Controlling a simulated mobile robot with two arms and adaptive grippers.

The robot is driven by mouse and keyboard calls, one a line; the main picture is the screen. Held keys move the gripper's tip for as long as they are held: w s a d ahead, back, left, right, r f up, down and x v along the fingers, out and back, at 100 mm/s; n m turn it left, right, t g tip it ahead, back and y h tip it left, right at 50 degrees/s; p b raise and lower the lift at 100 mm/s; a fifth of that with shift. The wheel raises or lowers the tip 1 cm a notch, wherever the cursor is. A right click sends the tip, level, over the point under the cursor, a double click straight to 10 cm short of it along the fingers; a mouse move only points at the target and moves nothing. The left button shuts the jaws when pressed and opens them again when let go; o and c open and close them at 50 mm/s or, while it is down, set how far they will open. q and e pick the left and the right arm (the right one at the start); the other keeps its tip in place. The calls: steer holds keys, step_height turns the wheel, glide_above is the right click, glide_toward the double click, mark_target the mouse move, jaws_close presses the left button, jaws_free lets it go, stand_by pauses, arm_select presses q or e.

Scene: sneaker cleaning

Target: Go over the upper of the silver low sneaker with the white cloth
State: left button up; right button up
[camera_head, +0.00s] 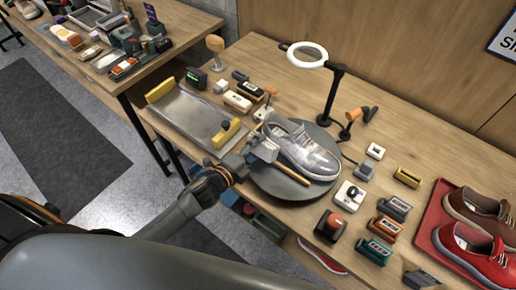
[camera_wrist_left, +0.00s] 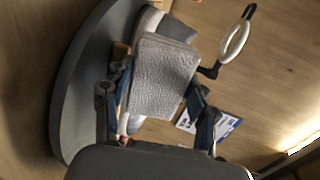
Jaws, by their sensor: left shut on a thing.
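The silver low sneaker (camera_head: 303,151) rests on a round dark turntable (camera_head: 262,183) on the workbench. My left gripper (camera_head: 250,157) is at the sneaker's left side. It is shut on the white cloth (camera_head: 265,151), a folded textured pad. In the left wrist view the cloth (camera_wrist_left: 162,78) sits between the two fingers of my left gripper (camera_wrist_left: 155,95) and covers much of the sneaker (camera_wrist_left: 148,22). Whether the cloth touches the upper I cannot tell. My right gripper is not in view.
A wooden-handled tool (camera_head: 291,172) lies by the sneaker's near side. A ring lamp (camera_head: 307,55) stands behind the turntable. A metal tray (camera_head: 186,115) with yellow ends is at left. Several small blocks and a red tray (camera_head: 432,236) with shoes are at right.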

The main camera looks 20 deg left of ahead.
mark_target(256, 148)
arm_select(q)
steer(key=shift+s, duration=0.1)
steer(key=p+v, duration=0.1)
steer(key=v, duration=0.3)
steer(key=shift+r+p, duration=0.15)
steer(key=shift+p, duration=0.2)
steer(key=shift+v, duration=0.9)
steer(key=p+v, duration=0.1)
steer(key=v, duration=0.2)
stand_by(0.6)
